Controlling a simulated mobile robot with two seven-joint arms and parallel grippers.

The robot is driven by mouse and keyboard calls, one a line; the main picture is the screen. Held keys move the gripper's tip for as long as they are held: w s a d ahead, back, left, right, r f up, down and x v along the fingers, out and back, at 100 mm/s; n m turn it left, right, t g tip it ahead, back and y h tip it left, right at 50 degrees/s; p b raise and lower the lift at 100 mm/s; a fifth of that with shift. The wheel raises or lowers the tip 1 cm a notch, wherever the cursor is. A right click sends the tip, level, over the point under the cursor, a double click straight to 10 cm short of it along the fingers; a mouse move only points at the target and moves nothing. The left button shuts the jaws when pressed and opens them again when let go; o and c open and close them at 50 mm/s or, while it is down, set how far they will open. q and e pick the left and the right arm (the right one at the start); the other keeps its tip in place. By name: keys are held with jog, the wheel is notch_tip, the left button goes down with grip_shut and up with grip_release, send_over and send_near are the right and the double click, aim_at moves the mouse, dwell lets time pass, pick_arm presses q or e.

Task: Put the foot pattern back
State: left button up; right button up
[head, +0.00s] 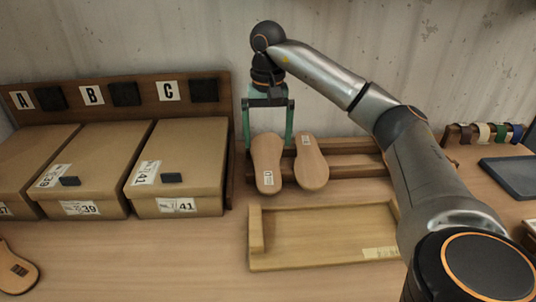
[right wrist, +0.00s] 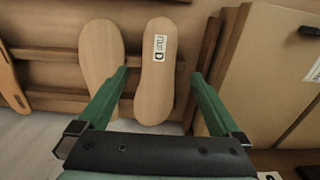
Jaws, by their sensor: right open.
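Two tan foot patterns lean side by side on a wooden rack (head: 352,170) in the head view: a left one (head: 267,160) and a right one (head: 312,165), each with a white label. My right gripper (head: 268,143) is open, its green fingers apart at the upper end of the left pattern. In the right wrist view, the pattern labelled D (right wrist: 156,85) lies between the fingers of my right gripper (right wrist: 160,74). The other pattern (right wrist: 99,50) is partly behind the left finger. A third sole-shaped piece (head: 14,270) lies at the table's left edge, cut off. My left gripper is out of view.
Several cardboard boxes (head: 175,170) stand on the left beneath an A, B, C board (head: 125,93). An empty shallow wooden tray (head: 320,222) lies in front of the rack. Coloured straps (head: 483,133) and a dark slab (head: 508,175) are on the right. The front left table is mostly clear.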

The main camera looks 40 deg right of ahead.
notch_tip(320, 180, up, 3)
jog(key=shift+r+p, duration=0.1)
jog(key=shift+p, duration=0.4)
jog(key=shift+s, duration=0.1)
